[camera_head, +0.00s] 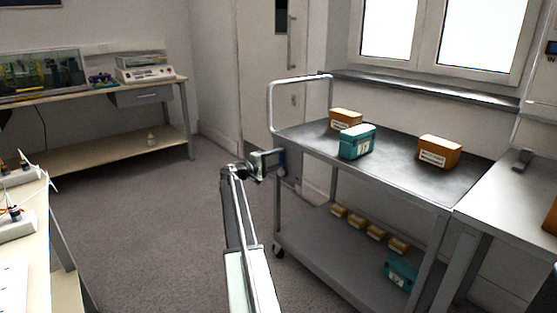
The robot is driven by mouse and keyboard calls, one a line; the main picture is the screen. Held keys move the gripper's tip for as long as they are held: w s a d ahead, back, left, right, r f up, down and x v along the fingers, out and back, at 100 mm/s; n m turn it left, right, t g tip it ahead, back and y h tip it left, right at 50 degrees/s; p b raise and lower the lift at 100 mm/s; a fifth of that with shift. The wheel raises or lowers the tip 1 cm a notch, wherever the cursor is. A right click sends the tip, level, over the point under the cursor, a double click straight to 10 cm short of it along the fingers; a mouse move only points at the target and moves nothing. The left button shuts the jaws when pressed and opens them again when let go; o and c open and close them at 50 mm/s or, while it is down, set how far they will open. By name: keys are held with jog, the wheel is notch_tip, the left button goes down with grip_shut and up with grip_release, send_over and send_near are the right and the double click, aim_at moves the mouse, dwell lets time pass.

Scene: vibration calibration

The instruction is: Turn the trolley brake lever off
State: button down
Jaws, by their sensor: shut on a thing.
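The trolley (312,146) is a grey metal cart with two shelves and a looped push handle (300,80) at its left end. My gripper (277,160) is at the trolley's near left corner post, just below the top shelf. It is shut on what appears to be the brake lever. The lever is small and mostly hidden by the jaws, so its angle cannot be told. My arm reaches up to it from the bottom middle of the picture.
Orange boxes (439,152) and a teal box (357,142) stand on the trolley's top shelf. Several small boxes and another teal box (400,272) are on its lower shelf. A grey table (510,195) adjoins on the right. Carpet (165,225) left of my arm is clear.

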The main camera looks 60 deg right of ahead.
jog(key=c, duration=0.5)
grip_release()
jog(key=shift+s, duration=0.35)
jog(key=shift+w, duration=0.15)
jog(key=v, duration=0.7)
jog(key=shift+w+a, duration=0.15)
jog(key=shift+a, duration=0.25)
